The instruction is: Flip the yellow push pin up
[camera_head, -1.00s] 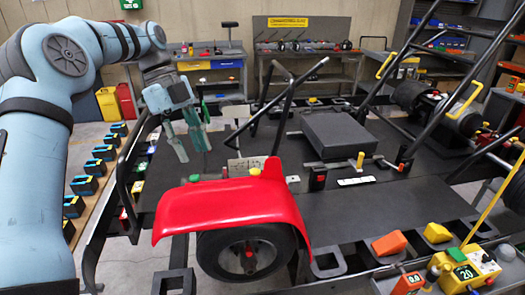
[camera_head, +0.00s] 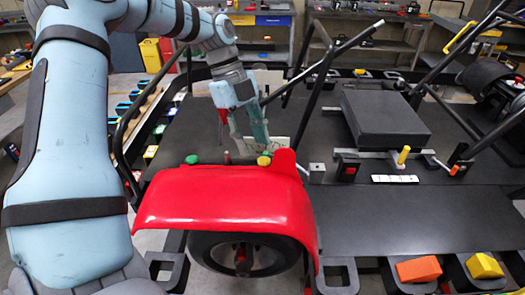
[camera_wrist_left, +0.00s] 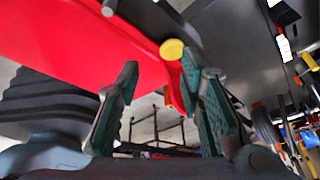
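A yellow push pin (camera_head: 263,161) with a round head stands at the right rear edge of the red fender (camera_head: 225,205). In the left wrist view the yellow push pin (camera_wrist_left: 172,49) shows as a disc at the fender's edge, just beyond the fingers. My left gripper (camera_head: 243,140) points down behind the fender, close to the pin. In the left wrist view my left gripper (camera_wrist_left: 163,75) is open, with a clear gap between its green-padded fingers. Nothing is held. Whether a finger touches the pin cannot be told. My right gripper is out of view.
A green knob (camera_head: 192,159) and a small red pin (camera_head: 227,158) sit left of the yellow one. A white plate (camera_head: 268,138) stands behind the gripper. A black box (camera_head: 385,118) and a yellow lever (camera_head: 404,155) are to the right. Black kart bars rise behind.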

